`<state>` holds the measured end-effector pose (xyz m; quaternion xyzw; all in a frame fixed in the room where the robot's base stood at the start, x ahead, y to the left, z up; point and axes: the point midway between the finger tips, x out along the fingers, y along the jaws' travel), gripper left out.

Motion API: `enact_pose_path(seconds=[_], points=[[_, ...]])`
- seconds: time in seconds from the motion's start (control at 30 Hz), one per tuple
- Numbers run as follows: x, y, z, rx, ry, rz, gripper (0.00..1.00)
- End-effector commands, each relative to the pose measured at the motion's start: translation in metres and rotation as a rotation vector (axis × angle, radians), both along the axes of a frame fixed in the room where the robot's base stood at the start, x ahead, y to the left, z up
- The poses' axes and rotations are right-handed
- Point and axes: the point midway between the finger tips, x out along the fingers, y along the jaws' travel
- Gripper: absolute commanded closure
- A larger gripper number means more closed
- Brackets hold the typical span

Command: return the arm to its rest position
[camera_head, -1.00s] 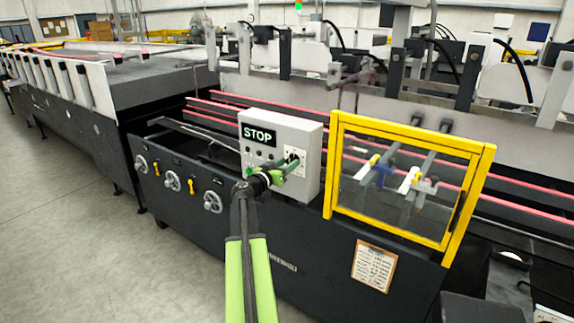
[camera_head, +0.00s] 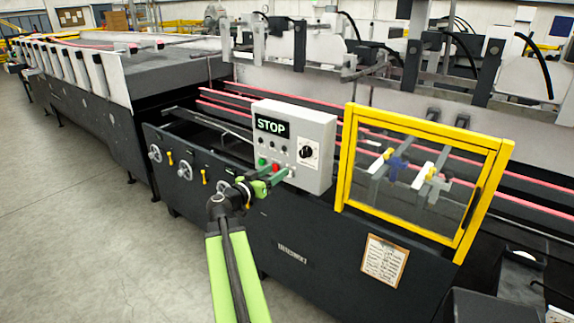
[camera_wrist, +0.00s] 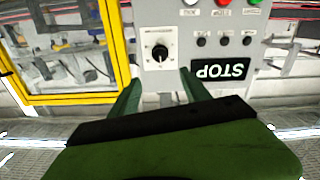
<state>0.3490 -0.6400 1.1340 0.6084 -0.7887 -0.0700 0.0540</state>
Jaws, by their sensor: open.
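My gripper (camera_head: 276,180) is at the end of my green arm, in front of the lower part of the grey control box in the head view. Its green fingers are apart with nothing between them; they also show in the wrist view (camera_wrist: 160,92). The control box (camera_head: 318,140) carries a STOP display, a black rotary knob (camera_head: 305,152) on a white plate, and red and green buttons. In the wrist view the box appears upside down, with the knob (camera_wrist: 160,53) beyond the fingers and a visible gap between.
A yellow-framed clear guard (camera_head: 347,160) stands just right of the box. The dark machine front below bears handwheels (camera_head: 185,171) and a paper notice (camera_head: 384,261). Grey floor (camera_head: 80,220) lies open at the left.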

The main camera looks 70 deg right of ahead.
Motion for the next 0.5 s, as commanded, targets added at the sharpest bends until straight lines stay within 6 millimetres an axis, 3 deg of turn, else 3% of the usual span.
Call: enact_pose_path(seconds=[0.03,0.2,0.5], points=[[0.002,0.010,0.000,0.000,0.000,0.002,0.45],[0.006,0.024,0.000,0.000,0.000,0.000,0.45],[0.007,0.024,0.000,0.000,0.000,0.000,0.45]])
